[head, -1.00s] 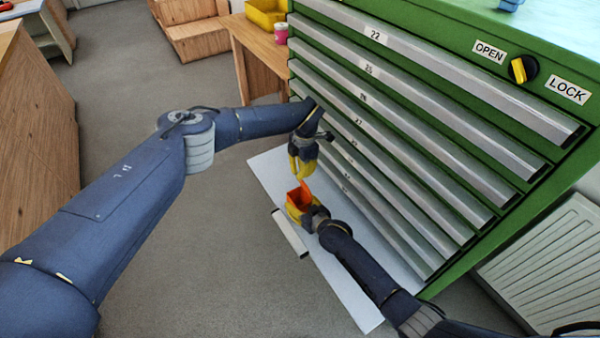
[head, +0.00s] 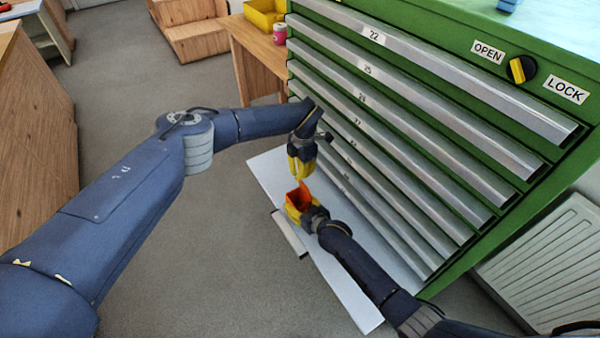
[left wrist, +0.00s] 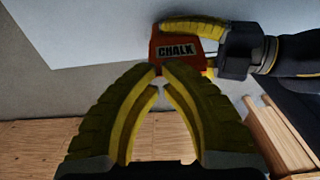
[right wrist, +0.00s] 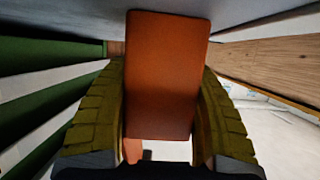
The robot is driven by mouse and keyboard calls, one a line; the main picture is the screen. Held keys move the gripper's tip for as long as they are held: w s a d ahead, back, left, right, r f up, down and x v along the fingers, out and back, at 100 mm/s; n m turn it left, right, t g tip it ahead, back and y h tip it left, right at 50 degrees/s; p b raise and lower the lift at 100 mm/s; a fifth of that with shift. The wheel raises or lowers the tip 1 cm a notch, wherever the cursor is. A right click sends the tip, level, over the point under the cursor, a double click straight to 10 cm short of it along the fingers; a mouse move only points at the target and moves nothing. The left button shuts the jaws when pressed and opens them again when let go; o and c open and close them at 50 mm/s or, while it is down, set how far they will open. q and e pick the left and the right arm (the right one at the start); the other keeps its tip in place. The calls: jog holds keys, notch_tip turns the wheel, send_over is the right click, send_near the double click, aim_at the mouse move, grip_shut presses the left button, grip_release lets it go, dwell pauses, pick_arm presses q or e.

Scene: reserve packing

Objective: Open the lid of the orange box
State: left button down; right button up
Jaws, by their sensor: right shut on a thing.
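The orange box (head: 295,197) is held low over the pale board in front of the green cabinet. My right gripper (head: 300,207) is shut on it, with yellow fingers on both sides. An orange face of the box (right wrist: 165,75) fills the middle of the right wrist view. My left gripper (head: 301,178) hangs just above the box, fingers pointing down. In the left wrist view its fingertips (left wrist: 159,75) come together, with nothing visible between them, close to the box's CHALK label (left wrist: 176,50). An orange part stands up at the box's top; I cannot tell how far the lid is open.
The green drawer cabinet (head: 440,110) rises close on the right of both grippers. The pale board (head: 345,290) lies below, with a grey-white bar (head: 289,234) at its left edge. A wooden table (head: 250,45) with a yellow bin (head: 265,13) and pink cup (head: 280,33) stands behind.

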pick_arm(q)
jog(key=shift+r, duration=0.2)
jog(key=c, duration=2.1)
grip_release()
jog(key=r, duration=1.2)
jog(key=shift+w+d+r, duration=0.2)
jog(key=shift+d, duration=0.2)
jog(key=shift+c, duration=0.2)
jog(key=shift+r, duration=0.1)
grip_shut()
jog(key=s+d+f+n+g+h, duration=0.1)
jog(key=s+d+f+g+h, duration=0.55)
jog(key=s+d+h, duration=0.55)
jog(key=n+t+h, duration=0.6)
jog(key=n+t, duration=1.1)
send_near(305, 186)
jog(key=x, duration=0.8)
jog(key=shift+w+f, duration=0.1)
jog(key=shift+w, duration=0.1)
